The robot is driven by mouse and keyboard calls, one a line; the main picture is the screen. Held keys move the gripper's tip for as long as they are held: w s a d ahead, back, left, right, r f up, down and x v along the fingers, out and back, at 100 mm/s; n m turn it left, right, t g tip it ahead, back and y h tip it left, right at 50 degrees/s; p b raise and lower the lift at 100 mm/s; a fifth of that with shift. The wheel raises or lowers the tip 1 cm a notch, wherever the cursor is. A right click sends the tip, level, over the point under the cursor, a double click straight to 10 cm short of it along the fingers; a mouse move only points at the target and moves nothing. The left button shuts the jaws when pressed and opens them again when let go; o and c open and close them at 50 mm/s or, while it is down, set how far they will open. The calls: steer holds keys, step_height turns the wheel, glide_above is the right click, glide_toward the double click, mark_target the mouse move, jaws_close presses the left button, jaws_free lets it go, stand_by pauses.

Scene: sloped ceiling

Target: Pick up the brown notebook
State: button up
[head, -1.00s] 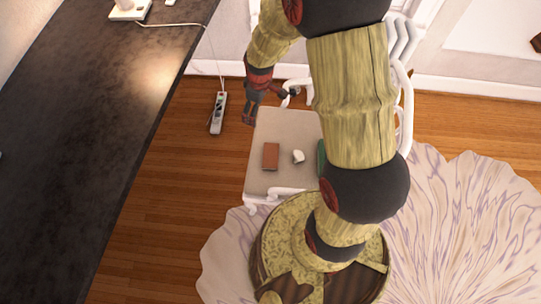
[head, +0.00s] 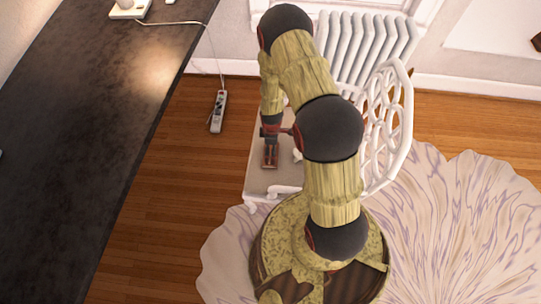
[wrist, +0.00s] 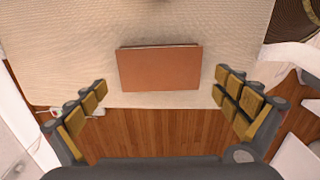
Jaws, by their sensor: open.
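The brown notebook (wrist: 160,68) lies flat on the pale textured chair seat (wrist: 75,50), close to its edge, in the wrist view. My gripper (wrist: 161,88) is open, with its fingers apart on the left and right sides of the picture. The notebook shows between and a little beyond the fingertips, and nothing is held. In the head view my gripper (head: 270,154) is right over the notebook and hides much of it. I cannot tell the exact height left between them.
The white chair's openwork back (head: 388,115) rises to the right of the seat. A white radiator (head: 368,48) stands behind. A long dark counter (head: 90,110) is at left. A power strip (head: 218,111) lies on the wooden floor.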

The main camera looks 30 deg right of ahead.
step_height(320, 180, down, 5)
steer(key=shift+f+b, duration=0.1)
steer(key=shift+b, duration=0.75)
steer(key=c, duration=1.1)
steer(key=shift+c, duration=0.7)
